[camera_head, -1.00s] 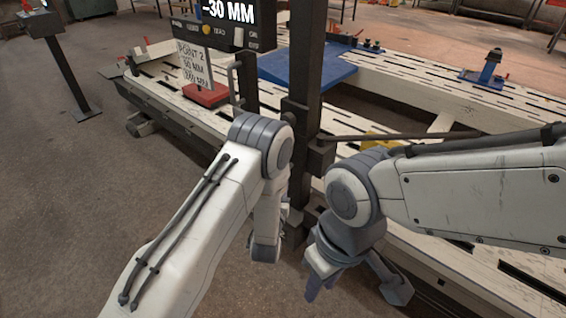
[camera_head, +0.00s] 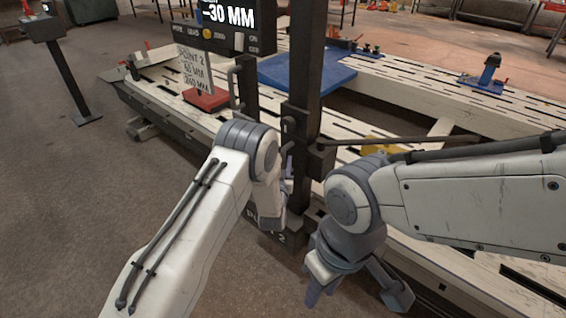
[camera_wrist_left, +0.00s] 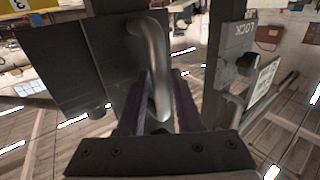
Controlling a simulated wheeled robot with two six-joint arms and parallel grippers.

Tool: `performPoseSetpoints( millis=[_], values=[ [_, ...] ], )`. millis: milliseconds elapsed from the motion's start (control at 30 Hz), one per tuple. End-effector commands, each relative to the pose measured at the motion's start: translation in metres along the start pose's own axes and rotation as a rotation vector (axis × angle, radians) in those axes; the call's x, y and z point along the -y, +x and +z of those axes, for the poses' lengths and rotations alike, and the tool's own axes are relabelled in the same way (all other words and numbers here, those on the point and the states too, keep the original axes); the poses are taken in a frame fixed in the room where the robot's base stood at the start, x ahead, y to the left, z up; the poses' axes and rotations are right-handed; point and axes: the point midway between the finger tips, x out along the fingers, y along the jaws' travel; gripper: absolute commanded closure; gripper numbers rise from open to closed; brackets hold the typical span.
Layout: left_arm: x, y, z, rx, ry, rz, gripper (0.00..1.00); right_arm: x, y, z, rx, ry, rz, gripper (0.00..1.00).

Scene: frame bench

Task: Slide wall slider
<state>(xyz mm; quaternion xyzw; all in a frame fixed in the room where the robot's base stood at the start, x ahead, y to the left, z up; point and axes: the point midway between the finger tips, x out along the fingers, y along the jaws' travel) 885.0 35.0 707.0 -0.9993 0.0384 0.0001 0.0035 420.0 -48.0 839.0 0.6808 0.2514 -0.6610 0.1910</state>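A dark upright post (camera_head: 306,75) carries a dark block (camera_head: 320,158) beside my left gripper in the head view. My left gripper (camera_head: 286,165) is close against the post's left side, partly hidden by its own wrist. In the left wrist view, a curved metal handle (camera_wrist_left: 158,65) on a dark plate (camera_wrist_left: 105,60) runs between the two fingers of my left gripper (camera_wrist_left: 158,108). The fingers stand apart on either side of it; firm contact is not visible. My right gripper (camera_head: 352,290) is open and empty, low in front of the bench.
The slotted pale bench (camera_head: 400,65) extends behind the post. A dark display (camera_head: 232,28) reads "-30 MM". A "POINT 2" card (camera_head: 194,70) stands on a red base (camera_head: 207,100). A dark rod (camera_head: 400,139) extends rightward from the block.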

Motion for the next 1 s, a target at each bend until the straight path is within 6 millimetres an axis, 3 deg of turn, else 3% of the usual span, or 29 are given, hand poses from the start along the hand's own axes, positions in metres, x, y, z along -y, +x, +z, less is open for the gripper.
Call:
performPoseSetpoints(
  millis=[33,67,100,1000],
  values=[
    [0.0,-0.0001,0.0,0.0,0.0,0.0,0.84,0.0,0.0,0.0,0.0,0.0,0.0,0.65],
    [0.0,-0.0002,0.0,0.0,0.0,0.0,0.96,0.0,0.0,0.0,0.0,0.0,0.0,0.65],
    [0.0,-0.0002,0.0,0.0,0.0,0.0,1.0,0.0,0.0,0.0,0.0,0.0,0.0,0.65],
    [0.0002,-0.0006,0.0002,0.0,0.0,-0.001,1.0,0.0,0.0,0.0,0.0,0.0,0.0,0.65]
  ],
)
